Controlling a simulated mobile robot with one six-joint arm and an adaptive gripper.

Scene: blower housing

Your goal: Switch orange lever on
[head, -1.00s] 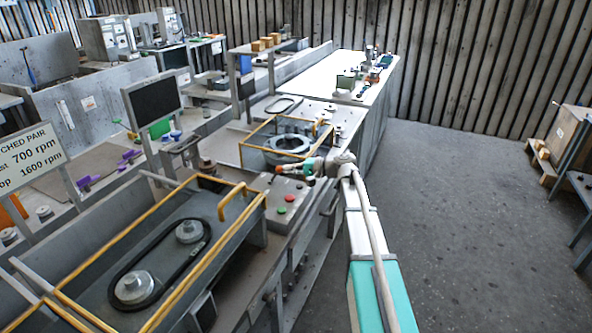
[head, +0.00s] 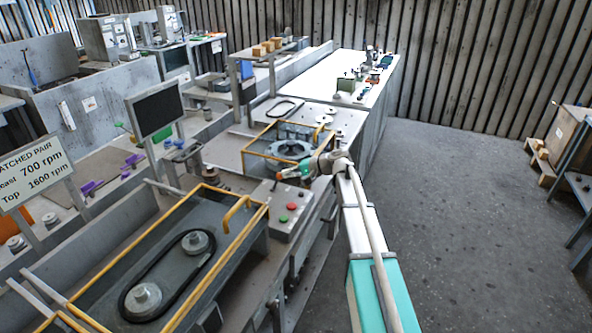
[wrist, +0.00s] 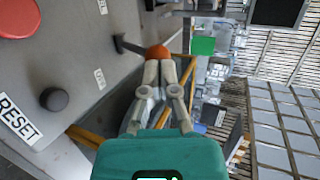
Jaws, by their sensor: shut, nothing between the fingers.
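The orange lever knob (wrist: 158,52) sits on a dark stem (wrist: 130,46) that sticks out from a grey control panel (wrist: 60,50) in the wrist view. My gripper (wrist: 161,68) is shut and empty, with its fingertips at the knob and overlapping its edge. Whether they touch it I cannot tell. Two small white labels, one (wrist: 102,6) above and one (wrist: 99,78) below the stem, are hard to read. In the head view, my gripper (head: 290,173) is above the far end of the control box (head: 283,220), and the lever is hard to separate from it.
A red button (wrist: 12,18), a black knob (wrist: 54,99) and a RESET label (wrist: 18,122) are on the panel. A yellow-railed guard (head: 243,220) stands left of the box. The blower housing (head: 290,149) lies behind. Open floor (head: 470,230) is on the right.

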